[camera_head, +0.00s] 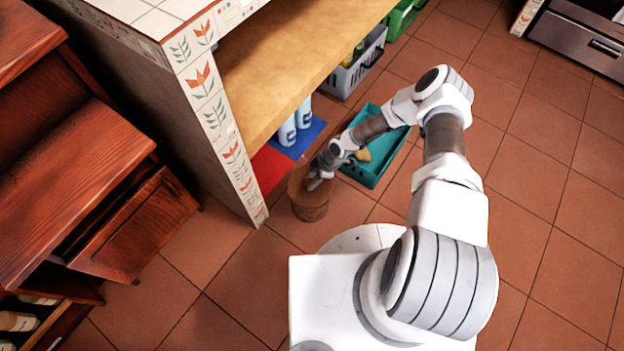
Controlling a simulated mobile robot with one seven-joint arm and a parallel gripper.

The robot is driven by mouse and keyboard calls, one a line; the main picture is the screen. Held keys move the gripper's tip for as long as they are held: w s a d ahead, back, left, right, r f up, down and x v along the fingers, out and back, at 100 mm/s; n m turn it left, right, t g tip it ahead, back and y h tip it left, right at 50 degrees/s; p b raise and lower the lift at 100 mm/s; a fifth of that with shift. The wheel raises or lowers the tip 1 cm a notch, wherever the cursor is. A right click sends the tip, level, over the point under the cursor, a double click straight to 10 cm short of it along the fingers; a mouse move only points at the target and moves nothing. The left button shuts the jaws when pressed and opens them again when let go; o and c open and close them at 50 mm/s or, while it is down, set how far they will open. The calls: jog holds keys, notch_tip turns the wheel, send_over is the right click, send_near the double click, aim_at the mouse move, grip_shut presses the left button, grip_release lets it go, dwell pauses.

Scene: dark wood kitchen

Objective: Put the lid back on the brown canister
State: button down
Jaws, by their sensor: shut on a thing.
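The brown canister (310,209) stands upright on the tiled floor, just in front of the low shelf's end wall. My gripper (318,180) is at the canister's top, pointing down, and is shut on a brown piece that looks like the lid (299,178). The lid and canister are nearly the same brown, so I cannot tell whether the lid is seated on the rim or just above it. My gripper and wrist hide part of the canister's top.
A teal tray (388,165) holding a yellowish item lies right of the canister. White-blue bottles (288,131) stand on a blue mat (300,142) under the wooden shelf (290,60). A grey crate (356,72) stands farther back. An open wooden drawer (140,225) juts out left. Floor at right is clear.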

dwell(0.3)
grip_release()
dwell(0.4)
jog(key=shift+r, duration=0.1)
jog(key=shift+r+p, duration=1.9)
jog(key=shift+r, duration=1.5)
grip_shut()
